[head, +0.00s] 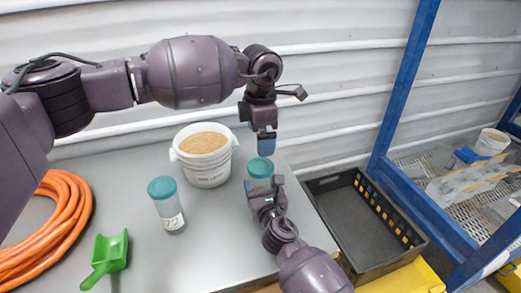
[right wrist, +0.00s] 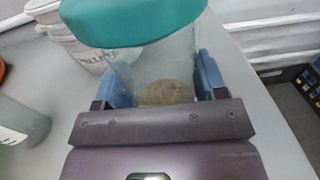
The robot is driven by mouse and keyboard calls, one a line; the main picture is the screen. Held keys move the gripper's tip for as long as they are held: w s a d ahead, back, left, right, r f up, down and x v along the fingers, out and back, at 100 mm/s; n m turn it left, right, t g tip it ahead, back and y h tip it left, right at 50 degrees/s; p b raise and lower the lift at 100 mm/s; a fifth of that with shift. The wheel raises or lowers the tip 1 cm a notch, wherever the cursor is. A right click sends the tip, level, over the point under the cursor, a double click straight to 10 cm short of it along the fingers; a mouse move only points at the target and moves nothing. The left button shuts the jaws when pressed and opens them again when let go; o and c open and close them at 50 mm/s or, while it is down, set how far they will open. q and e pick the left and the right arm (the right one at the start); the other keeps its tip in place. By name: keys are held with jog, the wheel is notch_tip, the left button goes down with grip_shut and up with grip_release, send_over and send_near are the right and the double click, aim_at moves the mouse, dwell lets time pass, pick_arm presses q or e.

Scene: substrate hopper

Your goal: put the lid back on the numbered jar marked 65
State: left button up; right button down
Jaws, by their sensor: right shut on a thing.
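A clear jar (head: 259,184) with brownish contents stands on the grey table, and it also shows in the right wrist view (right wrist: 160,75). A teal lid (head: 260,167) covers its top, also seen large in the right wrist view (right wrist: 135,22); I cannot tell whether it is fully seated. No number shows on this jar. My right gripper (head: 265,190) is shut on the jar, with blue fingers on both sides of its body. My left gripper (head: 266,143) points down just above the lid; its fingers overlap in this view, so their opening is hidden.
Another teal-lidded jar (head: 168,210), labelled 72, stands left. A white bucket (head: 207,174) of brown substrate is behind. A green scoop (head: 107,256) and orange hose (head: 50,235) lie left. A black crate (head: 375,257) sits right of the table edge.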

pick_arm(q)
jog(key=shift+r, duration=1.2)
pick_arm(e)
jog(key=shift+c, duration=0.5)
grip_release()
jog(key=shift+s, duration=0.1)
pick_arm(q)
jog(key=shift+r+p, duration=0.3)
pick_arm(e)
jog(key=v, duration=1)
jog(key=shift+s, duration=0.35)
